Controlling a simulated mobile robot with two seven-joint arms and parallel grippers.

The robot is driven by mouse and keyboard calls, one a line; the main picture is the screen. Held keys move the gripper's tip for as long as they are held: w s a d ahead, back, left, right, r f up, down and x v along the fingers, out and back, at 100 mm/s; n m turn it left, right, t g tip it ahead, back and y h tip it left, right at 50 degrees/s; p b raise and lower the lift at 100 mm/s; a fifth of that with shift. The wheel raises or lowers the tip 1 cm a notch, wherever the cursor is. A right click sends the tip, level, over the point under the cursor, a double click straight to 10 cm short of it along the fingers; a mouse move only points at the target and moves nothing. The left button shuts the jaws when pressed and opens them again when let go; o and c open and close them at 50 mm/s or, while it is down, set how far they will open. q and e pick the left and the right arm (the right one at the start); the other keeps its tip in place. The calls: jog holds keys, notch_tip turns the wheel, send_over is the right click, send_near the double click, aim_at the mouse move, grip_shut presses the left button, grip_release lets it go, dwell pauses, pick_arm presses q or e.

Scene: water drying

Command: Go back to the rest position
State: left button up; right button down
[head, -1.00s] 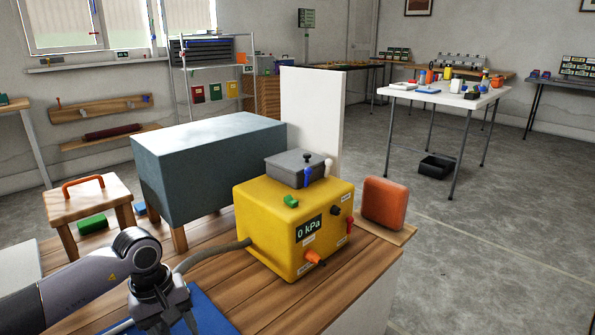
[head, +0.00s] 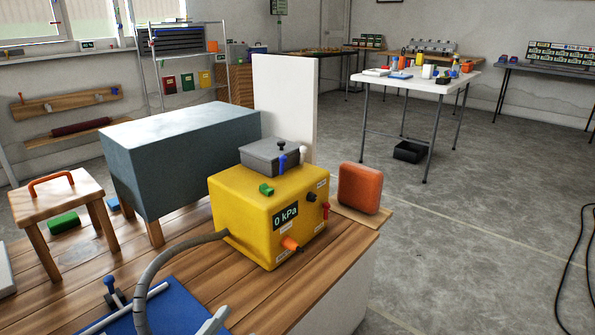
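Neither of my grippers shows in the head view now. The yellow box (head: 240,225) with a "0 kPa" display (head: 286,217) stands on the wooden bench (head: 185,250). A grey hose (head: 165,257) runs from its left side and arches down to the bottom edge. A blue mat (head: 180,308) lies at the front of the bench, cut off by the frame. On it are a small dark fitting with a blue knob (head: 111,283) and a pale rod (head: 125,308). A light grey piece (head: 213,322) at the bottom edge is only partly visible.
A blue-grey block (head: 180,160) and a small wooden stool (head: 60,200) stand behind. A white panel (head: 285,105) rises behind the yellow box, and an orange pad (head: 359,188) is right of it. Open floor (head: 450,240) and a white table (head: 420,83) lie beyond.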

pick_arm(q)
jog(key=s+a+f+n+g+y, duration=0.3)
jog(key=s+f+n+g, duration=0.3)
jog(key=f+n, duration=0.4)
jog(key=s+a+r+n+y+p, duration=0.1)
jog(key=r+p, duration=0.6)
jog(key=p, duration=0.7)
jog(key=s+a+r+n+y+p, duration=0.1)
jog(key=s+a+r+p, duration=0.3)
jog(key=p, duration=0.9)
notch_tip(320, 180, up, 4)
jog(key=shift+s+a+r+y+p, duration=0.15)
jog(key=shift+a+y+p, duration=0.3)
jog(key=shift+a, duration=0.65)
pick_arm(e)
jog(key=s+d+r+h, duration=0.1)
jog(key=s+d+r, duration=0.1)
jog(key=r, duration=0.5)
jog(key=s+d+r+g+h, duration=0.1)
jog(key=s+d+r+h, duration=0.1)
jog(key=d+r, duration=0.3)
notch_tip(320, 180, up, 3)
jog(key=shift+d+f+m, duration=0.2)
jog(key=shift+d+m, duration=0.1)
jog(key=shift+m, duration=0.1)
